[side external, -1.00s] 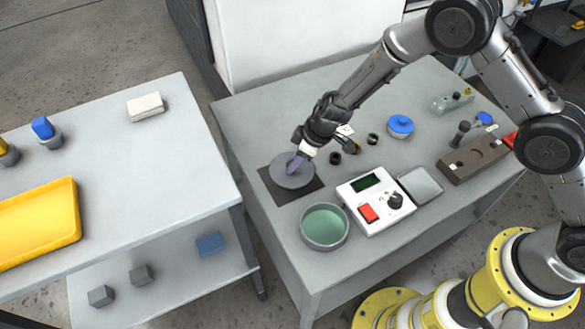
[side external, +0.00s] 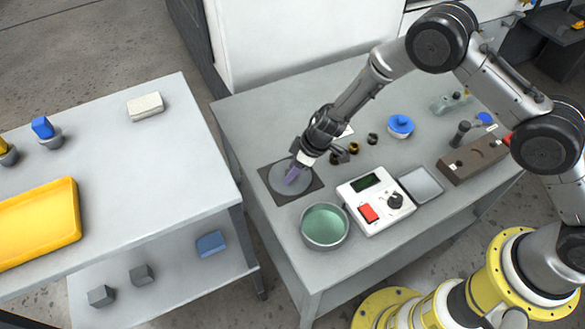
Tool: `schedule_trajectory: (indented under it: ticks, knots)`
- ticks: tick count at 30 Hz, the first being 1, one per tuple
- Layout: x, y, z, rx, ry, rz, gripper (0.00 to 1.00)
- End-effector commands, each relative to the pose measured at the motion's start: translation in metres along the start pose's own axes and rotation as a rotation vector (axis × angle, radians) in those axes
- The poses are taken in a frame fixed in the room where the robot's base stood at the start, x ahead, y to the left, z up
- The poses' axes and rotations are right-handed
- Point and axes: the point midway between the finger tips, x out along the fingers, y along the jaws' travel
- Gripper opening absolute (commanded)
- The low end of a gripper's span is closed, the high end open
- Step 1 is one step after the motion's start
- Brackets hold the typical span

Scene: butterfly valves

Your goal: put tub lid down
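The tub lid (side external: 278,180) is a flat grey disc at the dark square mat (side external: 312,192) on the right-hand table. It looks level and appears to rest on the mat, though a tiny gap would not show. My gripper (side external: 292,177) points down at the lid's middle, with purplish fingertips there. It appears shut on the lid's grip, which the fingers hide. The tub (side external: 325,227) is a round grey pan with green contents, standing open in front of the mat.
A white control box (side external: 377,200) with a red button and black knob stands right of the tub. Behind are small dark fittings (side external: 354,148), a blue-topped round part (side external: 400,126) and a brown block (side external: 472,158). The left table holds a yellow tray (side external: 72,225).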

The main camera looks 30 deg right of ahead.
Motion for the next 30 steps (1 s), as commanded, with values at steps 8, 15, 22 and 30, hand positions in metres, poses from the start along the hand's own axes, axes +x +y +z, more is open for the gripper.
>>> schedule_trajectory:
  ticks: [8,15,22,30]
  knots:
    - [0.0,0.0,0.0,0.0,0.0,0.0,0.65]
    - [-0.01,0.0,-0.002,0.0,0.001,0.001,0.65]
    - [-0.055,0.001,-0.002,0.001,0.003,0.002,0.65]
    - [-0.105,0.0,-0.002,0.001,0.002,0.001,0.65]
